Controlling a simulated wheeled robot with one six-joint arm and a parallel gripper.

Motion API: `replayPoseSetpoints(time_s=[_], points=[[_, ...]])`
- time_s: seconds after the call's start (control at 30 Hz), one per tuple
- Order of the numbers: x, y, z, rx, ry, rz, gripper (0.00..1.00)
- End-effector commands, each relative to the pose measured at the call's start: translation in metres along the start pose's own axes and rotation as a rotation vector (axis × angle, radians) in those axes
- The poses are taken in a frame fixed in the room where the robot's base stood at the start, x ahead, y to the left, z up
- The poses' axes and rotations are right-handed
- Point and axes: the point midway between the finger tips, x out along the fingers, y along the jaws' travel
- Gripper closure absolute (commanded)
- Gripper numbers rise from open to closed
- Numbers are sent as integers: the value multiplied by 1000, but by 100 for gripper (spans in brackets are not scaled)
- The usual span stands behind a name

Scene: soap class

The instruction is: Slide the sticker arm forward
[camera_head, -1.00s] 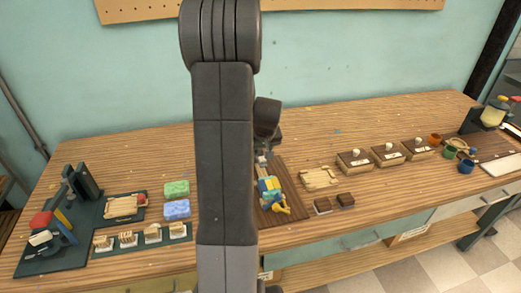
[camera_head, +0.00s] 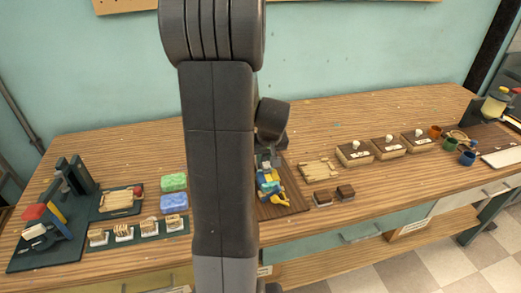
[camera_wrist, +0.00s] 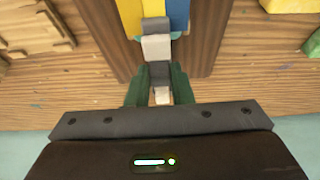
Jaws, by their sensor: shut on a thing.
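The sticker device (camera_head: 269,183), with blue and yellow parts, sits on a dark brown board (camera_head: 295,197) right of my arm in the head view. In the wrist view its yellow and blue body (camera_wrist: 178,14) shows at the top. A narrow grey and white sticker arm (camera_wrist: 156,47) runs from it towards my gripper. My gripper (camera_wrist: 159,92), with green fingers, is shut on the near end of the sticker arm. In the head view my wrist hangs over the back of the board, and my arm hides part of the board's left side.
Green and blue soap bars (camera_head: 173,183) lie left of my arm. Several wooden boxes (camera_head: 388,147) stand farther right. The bench top behind is clear.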

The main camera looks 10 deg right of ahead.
Motion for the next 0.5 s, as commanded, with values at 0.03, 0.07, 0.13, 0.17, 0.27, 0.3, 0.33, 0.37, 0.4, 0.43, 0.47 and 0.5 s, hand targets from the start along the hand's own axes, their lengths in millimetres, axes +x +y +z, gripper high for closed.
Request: replayPoseSetpoints(time_s=[0.03,0.07,0.13,0.17,0.27,0.3,0.33,0.37,0.4,0.43,0.47,0.5], points=[[-2,1,7,1,4,2,100],[-3,1,10,2,3,2,100],[-6,0,15,1,4,2,100],[-7,0,17,1,4,2,100],[-8,0,20,0,2,1,100],[-8,0,20,0,1,1,100],[-8,0,20,-1,0,0,100],[-8,0,20,-1,0,0,100],[-8,0,20,0,-1,0,100],[-8,0,20,0,-1,0,100],[-8,0,21,-1,-2,0,100],[-8,0,21,0,-2,0,100]])
